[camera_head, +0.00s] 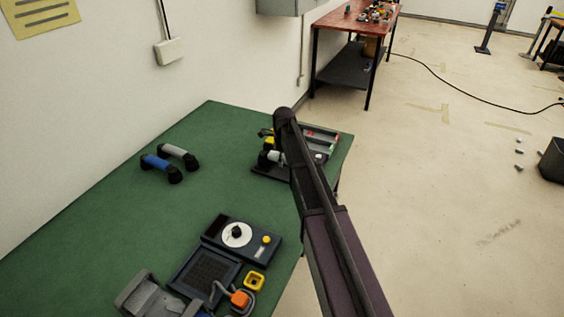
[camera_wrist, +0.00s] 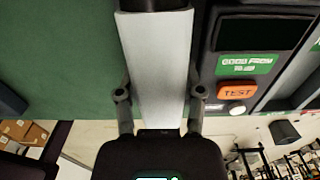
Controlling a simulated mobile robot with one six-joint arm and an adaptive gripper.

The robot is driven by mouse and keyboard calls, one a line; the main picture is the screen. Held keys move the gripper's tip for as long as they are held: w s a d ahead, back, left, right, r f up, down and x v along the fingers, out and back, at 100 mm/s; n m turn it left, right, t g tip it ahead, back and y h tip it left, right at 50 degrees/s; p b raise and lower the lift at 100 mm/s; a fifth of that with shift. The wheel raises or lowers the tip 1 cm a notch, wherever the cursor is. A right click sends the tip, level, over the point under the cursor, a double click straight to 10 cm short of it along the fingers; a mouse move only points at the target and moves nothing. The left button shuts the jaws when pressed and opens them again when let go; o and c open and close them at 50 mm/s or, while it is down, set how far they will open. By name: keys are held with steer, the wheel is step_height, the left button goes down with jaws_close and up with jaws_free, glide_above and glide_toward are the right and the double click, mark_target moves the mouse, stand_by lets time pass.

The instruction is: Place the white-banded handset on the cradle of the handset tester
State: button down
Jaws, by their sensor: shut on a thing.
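My gripper (camera_wrist: 160,95) is shut on the white-banded handset (camera_wrist: 155,65), with one finger on each side of its pale grip. The dark end of the handset shows at the top of the wrist view. The handset tester (camera_wrist: 246,40) is close to the right of the handset there, with a green label, an orange TEST button and a white button. In the head view the tester (camera_head: 322,135) sits at the table's far right corner, partly behind my arm. The handset (camera_head: 275,157) shows at its left side. The cradle is hidden, and I cannot tell whether the handset touches it.
A blue-banded handset (camera_head: 157,163) and a grey-banded handset (camera_head: 180,153) lie on the green table (camera_head: 150,215). A dark dial unit (camera_head: 215,230), a yellow square piece (camera_head: 254,281), an orange piece (camera_head: 240,299) and a grey holder (camera_head: 135,291) are at the front. The table's middle is clear.

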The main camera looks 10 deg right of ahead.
steer(key=shift+f, duration=0.15)
steer(key=shift+c, duration=1.1)
jaws_free()
step_height(320, 180, up, 12)
steer(key=p, duration=1.2)
steer(key=shift+r, duration=0.2)
